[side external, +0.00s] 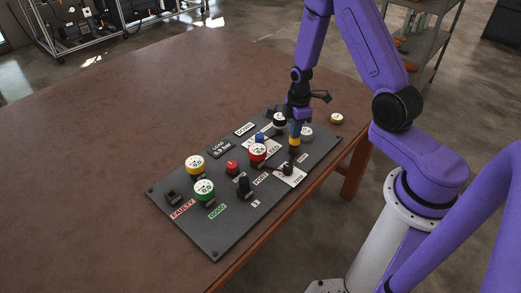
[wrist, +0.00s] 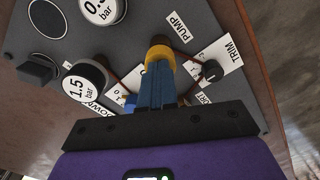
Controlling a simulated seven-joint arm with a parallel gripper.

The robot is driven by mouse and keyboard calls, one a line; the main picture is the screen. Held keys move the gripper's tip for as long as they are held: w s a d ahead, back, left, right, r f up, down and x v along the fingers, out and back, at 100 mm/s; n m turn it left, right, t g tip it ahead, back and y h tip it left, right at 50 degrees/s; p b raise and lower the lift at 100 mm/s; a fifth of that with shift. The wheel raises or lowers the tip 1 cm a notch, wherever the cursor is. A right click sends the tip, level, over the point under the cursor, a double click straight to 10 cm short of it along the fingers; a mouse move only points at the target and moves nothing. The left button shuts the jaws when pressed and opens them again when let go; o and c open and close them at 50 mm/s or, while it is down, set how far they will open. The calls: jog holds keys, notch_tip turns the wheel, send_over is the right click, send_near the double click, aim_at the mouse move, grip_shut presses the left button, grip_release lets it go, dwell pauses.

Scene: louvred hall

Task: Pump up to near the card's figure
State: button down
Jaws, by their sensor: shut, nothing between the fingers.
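My gripper (side external: 295,130) is shut and empty, pointing down over the right part of the dark panel (side external: 225,225). In the wrist view its blue fingers (wrist: 156,85) end at a yellow piece (wrist: 160,53) with a brown part beyond it, close to the PUMP label (wrist: 173,26). I cannot tell whether the fingers press on it. The card (side external: 221,149) reads LOAD 0.9 bar. A red-rimmed dial (side external: 257,152) stands left of the gripper. A black knob (wrist: 212,70) sits on the white TRIM plate. In the wrist view a round dial (wrist: 80,88) reads 1.5 bar.
A yellow dial (side external: 195,162) and a green dial (side external: 204,188) stand near the FAULTY and GOOD labels. A red knob (side external: 232,167) and a black knob (side external: 244,186) stand mid-panel. A yellow-rimmed disc (side external: 336,118) lies beyond the panel's far end. The brown table (side external: 120,120) is clear at left.

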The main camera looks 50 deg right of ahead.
jog(key=shift+f, duration=0.4)
jog(key=shift+r, duration=0.8)
dwell(0.6)
jog(key=shift+r, duration=3.05)
